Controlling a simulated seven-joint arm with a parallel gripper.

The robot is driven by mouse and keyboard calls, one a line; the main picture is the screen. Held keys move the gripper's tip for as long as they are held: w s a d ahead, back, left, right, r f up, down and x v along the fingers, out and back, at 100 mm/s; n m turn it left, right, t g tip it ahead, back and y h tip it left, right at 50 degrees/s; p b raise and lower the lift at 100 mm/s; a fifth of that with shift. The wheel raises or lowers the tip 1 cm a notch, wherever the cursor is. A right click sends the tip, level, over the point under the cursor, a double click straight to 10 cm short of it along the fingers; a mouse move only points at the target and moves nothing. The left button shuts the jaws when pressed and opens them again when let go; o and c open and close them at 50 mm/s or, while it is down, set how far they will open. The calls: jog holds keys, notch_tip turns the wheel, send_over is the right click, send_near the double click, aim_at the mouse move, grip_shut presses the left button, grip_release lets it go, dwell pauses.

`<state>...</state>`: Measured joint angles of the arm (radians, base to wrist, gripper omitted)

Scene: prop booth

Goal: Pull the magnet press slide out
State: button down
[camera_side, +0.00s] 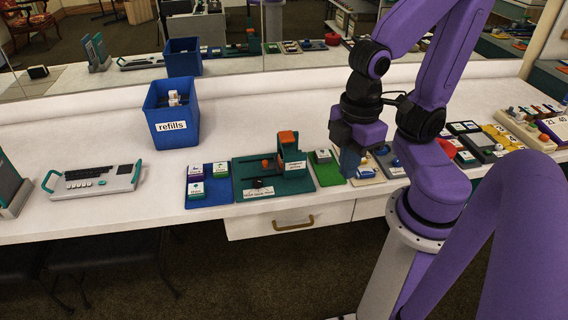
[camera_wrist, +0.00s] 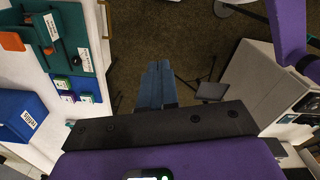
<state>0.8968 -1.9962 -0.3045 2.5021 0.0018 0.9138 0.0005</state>
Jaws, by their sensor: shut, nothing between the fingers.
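The magnet press is a teal base (camera_side: 245,172) with an upright teal block, an orange top (camera_side: 287,137) and a white label on its front. An orange-red rod-like part (camera_side: 267,164) shows low on its left side, with a small black knob (camera_side: 258,183) in front; I cannot tell which part is the slide. In the wrist view the press base (camera_wrist: 72,22) is at the upper left, with its orange top (camera_wrist: 12,41). My gripper (camera_side: 349,168) is to the right of the press, apart from it. Its blue fingers (camera_wrist: 156,80) are shut and empty.
A blue mat (camera_side: 210,198) with small labelled blocks lies left of the press, and a green mat (camera_side: 326,172) right of it. A blue refills bin (camera_side: 172,115) stands behind. A grey tray (camera_side: 95,182) lies left. More small stations line the counter's right. A drawer handle (camera_side: 293,224) is below.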

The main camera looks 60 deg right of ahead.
jog(key=c, duration=1.4)
grip_release()
jog(key=shift+c, duration=0.2)
jog(key=o, duration=0.4)
jog(key=shift+w+a, duration=0.15)
jog(key=shift+w, duration=0.2)
jog(key=w+a+m, duration=0.1)
jog(key=w+m, duration=0.2)
jog(key=w, duration=0.6)
jog(key=m, duration=0.6)
send_over(265, 161)
notch_tip(265, 161, down, 7)
notch_tip(265, 161, down, 17)
jog(key=shift+r, duration=0.1)
